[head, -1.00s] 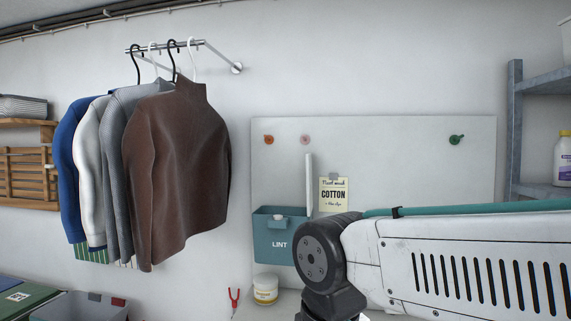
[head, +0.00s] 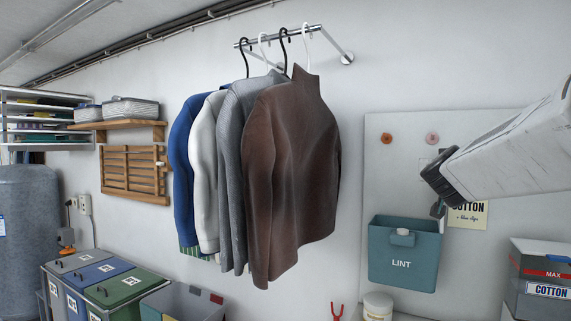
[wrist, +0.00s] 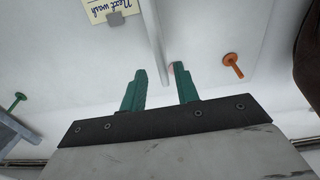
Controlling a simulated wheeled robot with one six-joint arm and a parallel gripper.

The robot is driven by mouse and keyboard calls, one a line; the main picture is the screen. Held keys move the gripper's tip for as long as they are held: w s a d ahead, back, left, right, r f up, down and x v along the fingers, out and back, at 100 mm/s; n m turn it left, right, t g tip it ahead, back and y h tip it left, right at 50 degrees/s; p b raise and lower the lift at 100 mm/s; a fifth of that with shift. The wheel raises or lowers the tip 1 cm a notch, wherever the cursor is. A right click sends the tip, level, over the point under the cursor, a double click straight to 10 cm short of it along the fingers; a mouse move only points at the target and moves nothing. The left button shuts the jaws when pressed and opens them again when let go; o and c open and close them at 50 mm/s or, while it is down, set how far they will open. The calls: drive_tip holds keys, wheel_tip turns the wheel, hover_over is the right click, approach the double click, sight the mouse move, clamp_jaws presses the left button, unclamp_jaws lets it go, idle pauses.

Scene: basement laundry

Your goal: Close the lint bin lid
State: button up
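The teal lint bin (head: 403,262), labelled LINT, hangs on the pale wall board with a white knob on its front. In the wrist view, a narrow whitish upright panel, which looks like the bin's lid (wrist: 150,38) seen edge-on, stands open from the board. In the head view it is mostly hidden behind my gripper (head: 438,209), just above the bin's right end. My gripper's two green fingers (wrist: 160,88) are apart and empty in the wrist view. The panel's edge appears beyond the gap between them; I cannot tell whether they touch it.
A brown sweater (head: 292,175) and other clothes hang left of the bin. Orange (wrist: 233,65) and pink pegs (head: 432,138) stick out of the board, and a COTTON card (head: 472,214) is on it. A white jar (head: 378,305) stands below; a grey COTTON box (head: 541,282) is lower right.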

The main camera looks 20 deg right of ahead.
drive_tip(key=x, duration=0.7)
drive_tip(key=shift+w, duration=0.2)
drive_tip(key=shift+f, duration=0.1)
clamp_jaws()
